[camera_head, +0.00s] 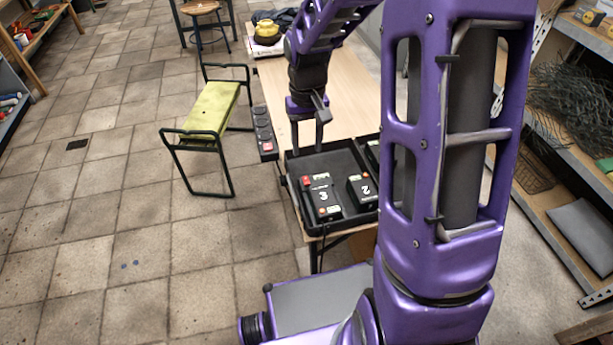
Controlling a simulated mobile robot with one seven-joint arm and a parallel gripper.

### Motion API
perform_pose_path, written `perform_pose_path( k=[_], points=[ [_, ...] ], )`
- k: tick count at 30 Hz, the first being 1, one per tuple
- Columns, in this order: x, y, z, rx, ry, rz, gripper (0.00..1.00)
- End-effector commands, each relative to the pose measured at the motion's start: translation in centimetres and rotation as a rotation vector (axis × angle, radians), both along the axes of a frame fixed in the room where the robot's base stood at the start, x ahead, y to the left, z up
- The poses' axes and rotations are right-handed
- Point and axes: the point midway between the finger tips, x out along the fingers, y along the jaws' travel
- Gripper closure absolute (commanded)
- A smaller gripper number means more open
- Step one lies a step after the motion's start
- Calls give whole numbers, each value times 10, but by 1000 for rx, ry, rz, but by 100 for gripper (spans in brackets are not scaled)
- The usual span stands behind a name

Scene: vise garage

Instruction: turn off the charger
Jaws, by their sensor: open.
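A black tray-like case (342,160) sits on the near end of the wooden table. In it are a black unit marked 3 (322,198) and a black unit marked 2 (362,190), each with a coloured part on its end. Part of another unit (373,150) shows at the right, mostly hidden by my arm. I cannot tell which of these is the charger, or its switch state. My gripper (307,150) is open, pointing down at the far left corner of the case. Its fingers are apart with nothing between them; contact with the case cannot be told.
A dark strip with several sockets or switches (264,134) runs along the table's left edge. A yellow object (267,29) and dark cloth lie at the table's far end. A green bench (212,107) stands left. Shelves (570,195) line the right. The left floor is open.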

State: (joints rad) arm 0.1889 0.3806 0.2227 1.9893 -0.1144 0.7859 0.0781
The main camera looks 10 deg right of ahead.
Motion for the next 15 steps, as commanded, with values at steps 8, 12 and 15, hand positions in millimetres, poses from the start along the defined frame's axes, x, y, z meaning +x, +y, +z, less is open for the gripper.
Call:
perform_pose_path(
  k=[8, 12, 15],
  points=[
    [-1, 0, -65, 0, 3, 3, 50],
    [0, 0, -90, 0, 1, 2, 50],
    [0, 0, -103, -1, 0, 2, 50]
  ],
)
